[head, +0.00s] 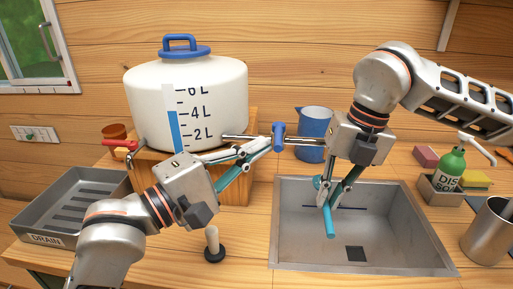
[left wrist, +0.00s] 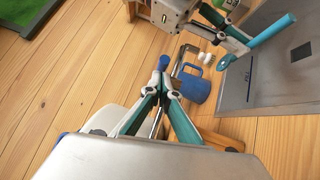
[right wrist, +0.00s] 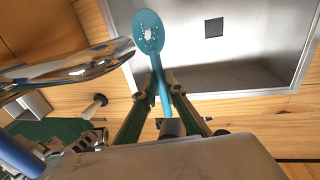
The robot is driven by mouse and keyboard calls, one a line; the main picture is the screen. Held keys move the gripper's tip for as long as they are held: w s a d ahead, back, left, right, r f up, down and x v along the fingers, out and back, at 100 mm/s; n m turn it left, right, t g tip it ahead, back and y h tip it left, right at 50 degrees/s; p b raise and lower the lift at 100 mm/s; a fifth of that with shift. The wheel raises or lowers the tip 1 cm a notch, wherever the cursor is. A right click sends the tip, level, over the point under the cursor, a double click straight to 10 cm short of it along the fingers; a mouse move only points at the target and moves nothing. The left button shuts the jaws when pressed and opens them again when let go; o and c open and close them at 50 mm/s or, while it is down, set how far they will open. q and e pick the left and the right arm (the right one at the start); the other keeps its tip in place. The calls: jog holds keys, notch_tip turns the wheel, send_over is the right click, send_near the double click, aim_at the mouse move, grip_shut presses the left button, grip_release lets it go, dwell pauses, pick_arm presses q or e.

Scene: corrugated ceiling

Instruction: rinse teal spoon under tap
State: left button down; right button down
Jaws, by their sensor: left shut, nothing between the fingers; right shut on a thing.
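The teal spoon (head: 329,222) is held over the sink (head: 390,238) by my right gripper (head: 332,193), which is shut on its handle. In the right wrist view the spoon's bowl (right wrist: 149,30) has pale spots and is close to the chrome tap spout (right wrist: 75,68). The spout runs from the white tank (head: 190,95) and has a blue tap handle (head: 278,137). My left gripper (head: 268,145) is shut and empty, its tips at the blue handle. The left wrist view shows the handle (left wrist: 163,63) just beyond the tips; contact is unclear. I see no water stream.
A blue jug (head: 314,122) stands behind the sink. A green soap bottle (head: 451,164), sponges and a metal cup (head: 488,232) are at the right. A grey drain tray (head: 70,203) is at the left. A small upright brush-like object (head: 213,243) stands at the front.

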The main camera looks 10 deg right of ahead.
dwell(0.3)
pick_arm(q)
jog(key=shift+s+d, duration=0.35)
jog(key=shift+d, duration=0.2)
jog(key=shift+s+d, duration=0.35)
jog(key=shift+d, duration=0.2)
jog(key=shift+a, duration=0.1)
jog(key=v, duration=0.7)
jog(key=shift+s, duration=0.2)
jog(key=shift+w+a, duration=0.1)
